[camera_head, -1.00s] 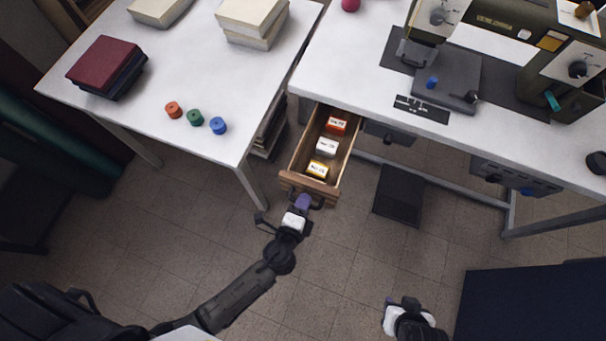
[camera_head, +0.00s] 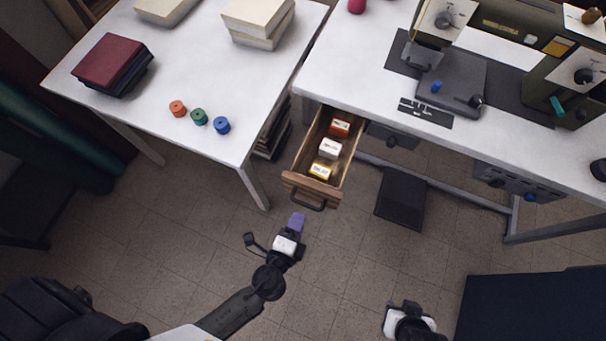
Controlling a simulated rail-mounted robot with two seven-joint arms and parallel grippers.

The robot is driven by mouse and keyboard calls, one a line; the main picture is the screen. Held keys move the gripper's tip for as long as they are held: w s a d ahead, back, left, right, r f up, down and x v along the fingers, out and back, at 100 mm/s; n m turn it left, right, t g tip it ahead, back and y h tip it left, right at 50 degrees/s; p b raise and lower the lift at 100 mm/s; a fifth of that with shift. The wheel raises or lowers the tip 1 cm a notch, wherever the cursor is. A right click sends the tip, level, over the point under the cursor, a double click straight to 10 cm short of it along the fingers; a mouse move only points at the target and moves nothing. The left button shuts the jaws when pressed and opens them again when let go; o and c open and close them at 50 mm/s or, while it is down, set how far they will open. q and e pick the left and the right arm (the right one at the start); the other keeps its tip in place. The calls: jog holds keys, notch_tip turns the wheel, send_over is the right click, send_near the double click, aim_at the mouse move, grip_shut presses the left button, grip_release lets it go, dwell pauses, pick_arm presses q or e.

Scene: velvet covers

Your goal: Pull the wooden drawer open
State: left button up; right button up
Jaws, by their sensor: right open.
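The wooden drawer (camera_head: 312,186) stands pulled out from under the white worktable, with a dark handle (camera_head: 306,202) on its front. Inside it lie a red-orange box (camera_head: 340,127), a white box (camera_head: 330,148) and a yellow box (camera_head: 320,171). My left gripper (camera_head: 296,222) is just in front of the drawer, apart from the handle. Its purple fingertips show, but from this angle I cannot tell how far apart they are. My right gripper (camera_head: 404,307) is low at the bottom of the view, open, away from the drawer.
The white worktable (camera_head: 345,60) carries a sewing machine (camera_head: 450,80). A side table (camera_head: 180,60) at left holds books and several thread spools (camera_head: 199,117). A dark pedal (camera_head: 400,198) lies on the floor. A dark blue block (camera_head: 530,310) stands at lower right.

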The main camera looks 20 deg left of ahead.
pick_arm(q)
jog(key=v, duration=0.7)
jog(key=shift+s, duration=0.15)
dwell(0.3)
